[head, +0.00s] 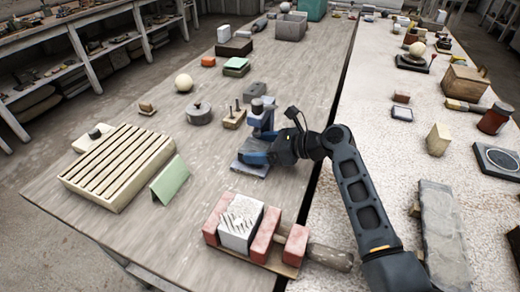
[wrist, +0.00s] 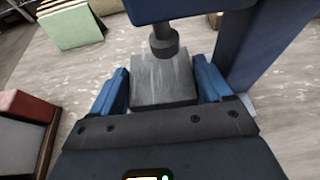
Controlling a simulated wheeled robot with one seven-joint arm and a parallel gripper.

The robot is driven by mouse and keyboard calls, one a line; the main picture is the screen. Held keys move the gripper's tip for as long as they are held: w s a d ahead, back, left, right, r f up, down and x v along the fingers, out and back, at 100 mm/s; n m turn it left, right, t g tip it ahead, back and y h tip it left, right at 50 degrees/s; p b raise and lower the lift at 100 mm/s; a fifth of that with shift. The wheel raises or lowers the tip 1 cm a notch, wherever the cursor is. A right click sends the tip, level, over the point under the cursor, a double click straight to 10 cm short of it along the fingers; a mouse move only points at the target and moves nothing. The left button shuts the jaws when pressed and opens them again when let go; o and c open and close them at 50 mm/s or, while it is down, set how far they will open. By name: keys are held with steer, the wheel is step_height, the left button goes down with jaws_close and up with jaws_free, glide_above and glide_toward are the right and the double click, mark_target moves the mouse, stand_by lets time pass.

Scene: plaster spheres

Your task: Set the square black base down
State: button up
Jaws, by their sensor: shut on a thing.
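My gripper (head: 254,157) reaches left over the table, at the foot of a small blue stand (head: 262,117). In the wrist view its two blue fingers (wrist: 163,84) are shut on the square black base (wrist: 163,76), which looks dark grey with a worn top. The base lies level between them. The stand's dark round spindle shows just above the base's far edge; I cannot tell whether they touch. In the head view my gripper hides most of the base. I cannot tell whether its underside touches the surface below.
A slatted cream block (head: 118,165) and a green tent-shaped card (head: 170,180) lie to the left. A red cradle with a white block (head: 240,222) is in front. Posts on a wooden block (head: 234,118) and a lidded grey pot (head: 199,114) stand behind. Bare tabletop shows between them.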

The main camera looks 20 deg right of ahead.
steer(key=o, duration=1.3)
steer(key=shift+f, duration=0.1)
steer(key=shift+d, duration=0.1)
steer(key=v, duration=1.2)
